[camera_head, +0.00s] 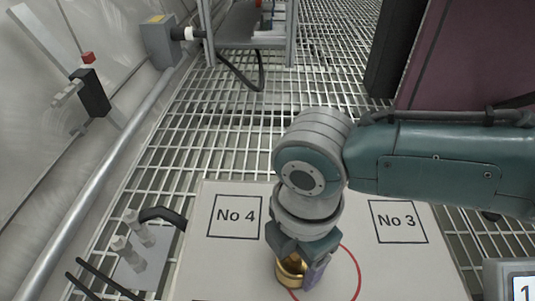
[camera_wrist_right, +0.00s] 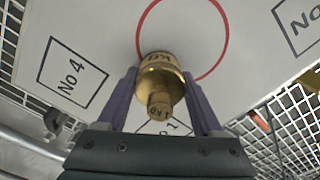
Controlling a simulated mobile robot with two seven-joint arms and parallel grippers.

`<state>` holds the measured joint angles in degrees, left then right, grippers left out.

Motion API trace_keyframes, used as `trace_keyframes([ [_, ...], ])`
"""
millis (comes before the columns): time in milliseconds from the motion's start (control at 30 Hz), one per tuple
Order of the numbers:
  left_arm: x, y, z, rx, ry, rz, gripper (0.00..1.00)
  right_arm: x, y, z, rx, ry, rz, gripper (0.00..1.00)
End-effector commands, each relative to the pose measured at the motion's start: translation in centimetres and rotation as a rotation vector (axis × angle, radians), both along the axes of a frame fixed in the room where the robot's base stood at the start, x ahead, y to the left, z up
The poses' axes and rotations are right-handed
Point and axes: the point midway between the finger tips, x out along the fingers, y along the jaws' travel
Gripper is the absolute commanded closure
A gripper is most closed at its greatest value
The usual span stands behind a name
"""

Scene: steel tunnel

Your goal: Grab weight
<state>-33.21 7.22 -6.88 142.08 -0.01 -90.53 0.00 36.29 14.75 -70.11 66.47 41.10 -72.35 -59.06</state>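The weight is a small brass piece with a knob (camera_head: 290,272), low in the head view. It also shows in the right wrist view (camera_wrist_right: 160,82), with the knob towards the camera and dark lettering. My right gripper (camera_head: 303,275) points down over the white board, its purple fingers on either side of the weight. In the wrist view the fingers (camera_wrist_right: 160,88) lie close against both sides of the brass, shut on it. The weight overlaps the edge of the red circle (camera_wrist_right: 222,42); whether it touches the board is unclear. My left gripper is not in view.
The white board (camera_head: 205,262) carries squares marked No 4 (camera_head: 236,215) and No 3 (camera_head: 397,221). A display (camera_head: 522,286) stands at the lower right. Grey fittings (camera_head: 133,240) and black cables lie left of the board. Steel grating surrounds it.

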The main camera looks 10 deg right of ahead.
Motion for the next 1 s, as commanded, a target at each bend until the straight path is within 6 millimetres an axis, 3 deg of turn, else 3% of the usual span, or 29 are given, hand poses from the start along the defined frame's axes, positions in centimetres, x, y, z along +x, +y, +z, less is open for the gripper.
trace_keyframes([
  [67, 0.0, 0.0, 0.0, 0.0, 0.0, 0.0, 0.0, 0.0, 0.01, -0.01, 0.0, 0.0, 0.0, 0.43],
  [567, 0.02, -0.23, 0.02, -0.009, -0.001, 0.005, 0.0, -0.02, 0.0, -0.03, 0.0, 0.0, 0.0, 0.99],
  [1000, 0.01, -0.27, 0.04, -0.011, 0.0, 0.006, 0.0, 0.08, 0.07, 0.09, 0.002, -0.003, 0.0, 1.0],
])
